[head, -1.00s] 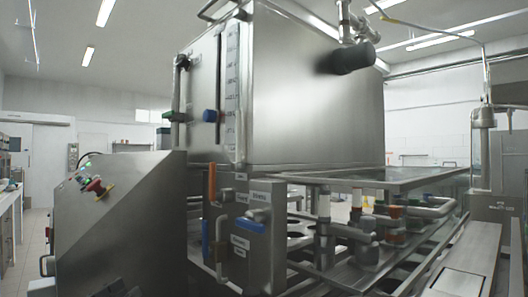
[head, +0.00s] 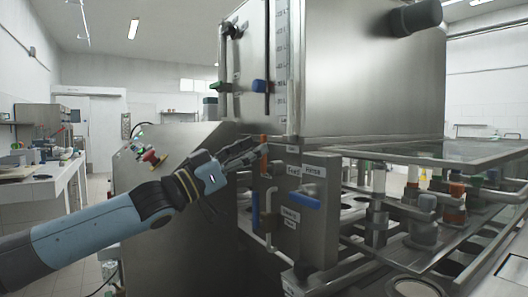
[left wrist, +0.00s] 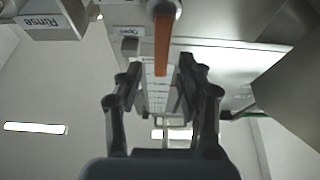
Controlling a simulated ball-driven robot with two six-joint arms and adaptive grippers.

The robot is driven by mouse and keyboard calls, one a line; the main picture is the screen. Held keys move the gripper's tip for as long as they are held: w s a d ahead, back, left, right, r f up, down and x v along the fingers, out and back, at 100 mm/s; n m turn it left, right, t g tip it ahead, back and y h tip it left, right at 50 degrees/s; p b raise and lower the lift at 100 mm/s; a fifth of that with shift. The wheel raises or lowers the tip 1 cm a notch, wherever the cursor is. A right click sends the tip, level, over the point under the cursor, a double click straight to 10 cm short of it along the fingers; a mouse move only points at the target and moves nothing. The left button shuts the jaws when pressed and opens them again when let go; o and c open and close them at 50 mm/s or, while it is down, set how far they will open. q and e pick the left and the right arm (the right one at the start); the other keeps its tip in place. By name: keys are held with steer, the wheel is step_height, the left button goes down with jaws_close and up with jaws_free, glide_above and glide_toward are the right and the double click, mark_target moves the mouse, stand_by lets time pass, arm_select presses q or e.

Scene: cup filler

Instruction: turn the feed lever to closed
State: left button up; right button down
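An orange-handled lever (head: 264,155) stands upright on the front of the machine, by a metal panel (head: 320,205) with small labels. My left gripper (head: 254,150) reaches the orange lever from the left. In the left wrist view, its fingers (left wrist: 158,75) are spread apart, with the orange handle (left wrist: 162,45) between and just beyond the tips, seemingly untouched. My right gripper is out of view.
A large steel tank (head: 370,80) stands above the levers. A sloped console (head: 160,225) with a red knob (head: 153,158) is behind my left arm. The wrist view shows a "Rinse" label (left wrist: 40,22).

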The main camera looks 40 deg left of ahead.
arm_select(q)
steer(key=shift+w+d+r+p, duration=0.15)
steer(key=shift+w+r+p, duration=0.25)
steer(key=shift+w+r, duration=0.25)
steer(key=shift+w+d+r+p, duration=0.1)
steer(key=shift+w+d+p, duration=0.15)
steer(key=shift+w+p, duration=0.25)
steer(key=shift+w+d, duration=0.15)
steer(key=shift+w, duration=0.2)
steer(key=shift+c, duration=0.3)
jaws_close()
